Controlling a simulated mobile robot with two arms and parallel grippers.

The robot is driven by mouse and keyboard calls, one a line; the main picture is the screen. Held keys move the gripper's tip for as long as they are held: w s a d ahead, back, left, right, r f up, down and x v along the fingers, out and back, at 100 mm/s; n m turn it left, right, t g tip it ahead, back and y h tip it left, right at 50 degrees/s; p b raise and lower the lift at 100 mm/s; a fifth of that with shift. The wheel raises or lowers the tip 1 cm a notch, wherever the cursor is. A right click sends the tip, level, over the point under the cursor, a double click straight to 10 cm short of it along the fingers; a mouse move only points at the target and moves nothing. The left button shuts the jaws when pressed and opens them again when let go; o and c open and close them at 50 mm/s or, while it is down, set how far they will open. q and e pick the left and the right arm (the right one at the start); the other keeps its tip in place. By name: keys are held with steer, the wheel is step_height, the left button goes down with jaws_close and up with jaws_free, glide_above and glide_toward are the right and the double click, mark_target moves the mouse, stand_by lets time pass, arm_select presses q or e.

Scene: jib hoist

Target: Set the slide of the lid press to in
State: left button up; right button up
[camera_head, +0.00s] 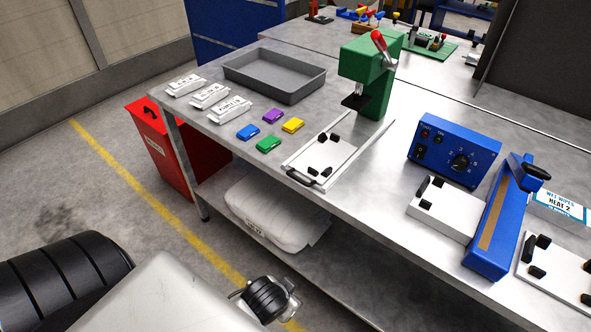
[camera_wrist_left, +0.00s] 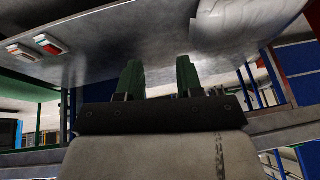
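The lid press (camera_head: 367,75) is green with a red-tipped lever and a dark press plate. It stands at the middle back of the near bench in the head view. Its white slide (camera_head: 322,157) carries small black blocks and sits between rails in front of the press, pulled out from under the press plate. The slide's black handle (camera_head: 301,179) is at the bench's front edge. My left gripper (camera_wrist_left: 159,76) shows in the left wrist view with its two green fingers apart and nothing between them. Its fingers are not visible in the head view. My right gripper is in neither view.
A grey tray (camera_head: 275,72), white labelled packs (camera_head: 210,95) and coloured blocks (camera_head: 268,144) lie left of the slide. A blue control box (camera_head: 455,150) and blue lever device (camera_head: 497,225) stand right. A white sack (camera_head: 272,213) lies on the lower shelf.

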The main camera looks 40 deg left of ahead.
arm_select(q)
steer(key=w+r+m+t+h, duration=0.1)
steer(key=w+r+t, duration=0.65)
steer(key=r, duration=0.65)
steer(key=w+r+m+t, duration=0.1)
steer(key=w+r+t, duration=0.6)
steer(key=r, duration=0.7)
steer(key=w+d+r+m+h, duration=0.2)
steer(key=d+r+m+h, duration=0.45)
steer(key=r+h, duration=0.2)
steer(key=m+g+y, duration=0.9)
steer(key=g, duration=0.9)
glide_toward(291, 177)
steer(key=shift+t, duration=0.25)
steer(key=f, duration=0.2)
steer(key=w+f+p, duration=0.1)
steer(key=f, duration=0.5)
steer(key=shift+w+p, duration=0.25)
steer(key=shift+p, duration=0.05)
steer(key=shift+n, duration=0.25)
